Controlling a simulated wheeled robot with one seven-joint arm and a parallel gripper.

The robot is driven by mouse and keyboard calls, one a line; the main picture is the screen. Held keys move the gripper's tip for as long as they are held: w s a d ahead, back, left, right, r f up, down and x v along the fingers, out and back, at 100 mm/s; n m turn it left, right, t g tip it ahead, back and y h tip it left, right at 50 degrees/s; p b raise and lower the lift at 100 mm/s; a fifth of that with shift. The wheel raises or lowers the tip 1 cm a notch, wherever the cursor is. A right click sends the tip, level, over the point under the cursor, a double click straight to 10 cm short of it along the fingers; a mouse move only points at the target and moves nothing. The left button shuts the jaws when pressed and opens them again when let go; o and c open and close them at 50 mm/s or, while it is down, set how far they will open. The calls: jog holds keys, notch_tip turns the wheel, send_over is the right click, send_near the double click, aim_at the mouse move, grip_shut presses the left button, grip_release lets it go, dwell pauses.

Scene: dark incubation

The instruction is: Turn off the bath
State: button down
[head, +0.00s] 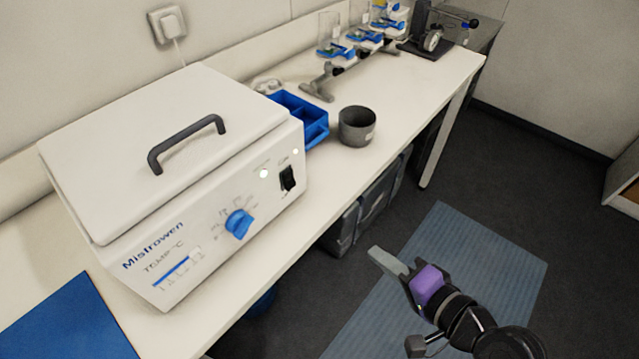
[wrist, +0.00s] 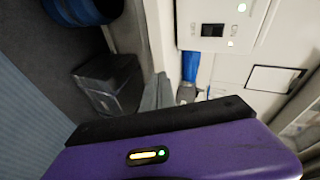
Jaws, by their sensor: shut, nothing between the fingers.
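The bath (head: 175,165) is a white box labelled "Mistrowen" with a closed lid and a dark handle (head: 187,143). Its front has a blue dial (head: 239,223), a black rocker switch (head: 287,178) and small lit white lamps near the switch. My gripper (head: 384,260) is shut and empty. It is out over the floor in front of the bench, to the right of the bath and apart from it.
A blue divided tray (head: 298,115) and a dark grey pot (head: 357,126) stand right of the bath on the white bench. A blue mat (head: 70,325) lies at the left. A grey bin (head: 365,215) is under the bench. The floor mat (head: 480,260) is clear.

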jog(key=w+a+r+g+y+p, duration=0.1)
jog(key=w+a+r+g+y, duration=0.1)
jog(key=a+r, duration=0.3)
notch_tip(320, 180, up, 3)
jog(key=shift+w+r+n+y, duration=0.1)
jog(key=shift+w+n+y, duration=0.2)
jog(key=shift+w+y, duration=0.4)
jog(key=shift+a, duration=0.1)
jog(key=p, duration=0.2)
send_near(289, 180)
jog(key=w+a+f, duration=0.1)
jog(key=a+f, duration=0.1)
jog(key=w+a+f, duration=0.1)
jog(key=a+f, duration=0.1)
jog(key=shift+w, duration=0.35)
jog(key=shift+w+a+f+p, duration=0.3)
jog(key=shift+w+a+f, duration=0.05)
